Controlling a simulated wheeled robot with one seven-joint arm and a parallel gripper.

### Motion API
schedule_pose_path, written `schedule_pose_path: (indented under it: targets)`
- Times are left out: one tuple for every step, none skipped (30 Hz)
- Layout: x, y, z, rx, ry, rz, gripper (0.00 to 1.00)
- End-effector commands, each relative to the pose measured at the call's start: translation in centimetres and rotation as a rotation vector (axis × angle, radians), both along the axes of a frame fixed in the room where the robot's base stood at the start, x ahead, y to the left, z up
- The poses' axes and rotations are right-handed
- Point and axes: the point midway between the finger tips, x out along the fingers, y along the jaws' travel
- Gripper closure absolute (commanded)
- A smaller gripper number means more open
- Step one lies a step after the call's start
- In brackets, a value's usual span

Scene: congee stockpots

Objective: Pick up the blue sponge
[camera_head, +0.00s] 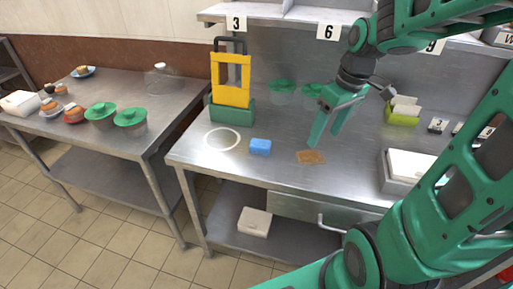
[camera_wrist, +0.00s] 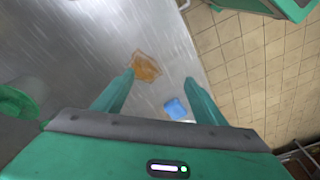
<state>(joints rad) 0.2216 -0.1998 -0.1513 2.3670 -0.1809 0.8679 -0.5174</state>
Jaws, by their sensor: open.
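The blue sponge (camera_head: 260,147) lies on the steel worktable (camera_head: 215,161) near its front edge, left of a flat brown patch (camera_head: 311,157). My gripper (camera_head: 325,137) is open and empty. In the head view it is above the table, to the right of the sponge and over the back of the brown patch. In the wrist view the sponge (camera_wrist: 176,109) shows between the two fingers (camera_wrist: 160,92), close beside the right finger. The brown patch (camera_wrist: 146,66) lies farther up, nearer the left finger.
A yellow caddy in a green base (camera_head: 232,108) stands behind the sponge. A white ring (camera_head: 222,139) lies left of it. A grey tray with a white block (camera_head: 411,165) is at right.

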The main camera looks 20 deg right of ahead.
Motion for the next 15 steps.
schedule_pose_path:
  targets:
    - [2.4, 1.1, -0.4, 0.014, -0.024, 0.120, 0.35]
    - [3.8, 1.9, -0.5, 0.022, -0.044, 0.193, 0.35]
    - [5.4, 2.8, -0.7, 0.033, -0.070, 0.282, 0.35]
    - [6.5, 3.5, -0.9, 0.043, -0.089, 0.345, 0.35]
    - [7.5, 4.3, -1.1, 0.051, -0.107, 0.403, 0.35]
    - [8.7, 5.2, -1.2, 0.062, -0.131, 0.472, 0.35]
    - [9.5, 5.8, -1.3, 0.069, -0.148, 0.519, 0.35]
    - [10.2, 6.3, -1.4, 0.076, -0.163, 0.560, 0.35]
    - [10.9, 6.9, -1.5, 0.084, -0.181, 0.606, 0.35]
    - [11.4, 7.4, -1.6, 0.089, -0.194, 0.636, 0.35]
    - [11.8, 7.7, -1.6, 0.092, -0.203, 0.660, 0.35]
    - [12.1, 8.1, -1.7, 0.097, -0.214, 0.687, 0.35]
    - [12.4, 8.4, -1.8, 0.101, -0.220, 0.702, 0.35]
    - [12.5, 8.6, -1.9, 0.103, -0.225, 0.713, 0.35]
    - [12.7, 8.8, -2.2, 0.104, -0.229, 0.723, 0.35]
